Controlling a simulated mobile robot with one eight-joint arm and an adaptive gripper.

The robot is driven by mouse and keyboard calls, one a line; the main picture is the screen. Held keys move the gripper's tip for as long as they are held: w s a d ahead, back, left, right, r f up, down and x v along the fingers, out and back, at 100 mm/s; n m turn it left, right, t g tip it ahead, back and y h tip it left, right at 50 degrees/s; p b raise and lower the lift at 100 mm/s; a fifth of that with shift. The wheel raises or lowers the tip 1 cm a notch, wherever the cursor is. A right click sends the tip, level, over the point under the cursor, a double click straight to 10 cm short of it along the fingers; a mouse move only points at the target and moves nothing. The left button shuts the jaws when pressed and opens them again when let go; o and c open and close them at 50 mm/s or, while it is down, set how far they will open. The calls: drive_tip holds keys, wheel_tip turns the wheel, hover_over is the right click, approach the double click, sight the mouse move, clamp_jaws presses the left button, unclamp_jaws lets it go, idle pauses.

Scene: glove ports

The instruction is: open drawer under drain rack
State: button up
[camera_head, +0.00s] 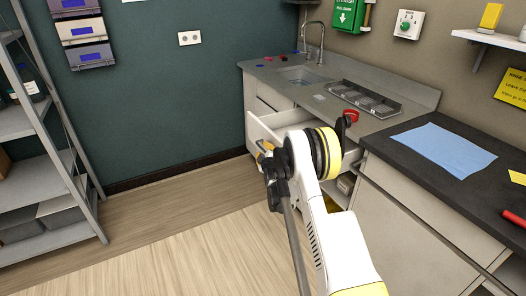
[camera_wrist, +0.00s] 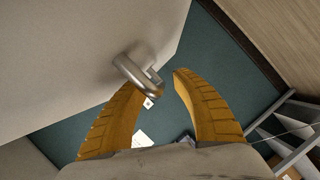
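The drain rack (camera_head: 365,98) is a dark tray with light sections on the counter, right of the sink. Below the counter, a white drawer (camera_head: 262,126) stands partly pulled out, its inside showing from above. My gripper (camera_head: 264,150) is at the drawer's front, largely hidden by my arm. In the wrist view, the pale drawer front fills the upper left and carries a metal bar handle (camera_wrist: 138,76). My gripper's two yellow fingers (camera_wrist: 156,82) are apart, with the handle's near end at the gap by the left fingertip. I cannot tell whether they touch.
A sink (camera_head: 303,75) is set into the grey counter. A dark worktop with a blue sheet (camera_head: 444,149) stands at the right. A metal shelf rack (camera_head: 40,185) is at the left. The wooden floor (camera_head: 170,230) between is clear.

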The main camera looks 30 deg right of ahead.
drive_tip(key=v, duration=1.2)
drive_tip(key=shift+a, duration=0.1)
drive_tip(key=s+a+r+m+g+y, duration=0.1)
drive_tip(key=s+a+r+m+g, duration=0.1)
drive_tip(key=s+a+r, duration=0.55)
drive_tip(key=s+a+r+m+g+y, duration=0.2)
drive_tip(key=s+a+r, duration=0.25)
drive_tip(key=r, duration=0.55)
drive_tip(key=s+a+m+g, duration=0.2)
drive_tip(key=s+a, duration=0.3)
drive_tip(key=s, duration=0.8)
drive_tip(key=s+a+m+g+y, duration=0.1)
drive_tip(key=s+a, duration=0.3)
drive_tip(key=s, duration=1)
drive_tip(key=shift+a+f+m+g, duration=0.35)
drive_tip(key=shift+m+g, duration=0.05)
drive_tip(key=shift+m, duration=0.2)
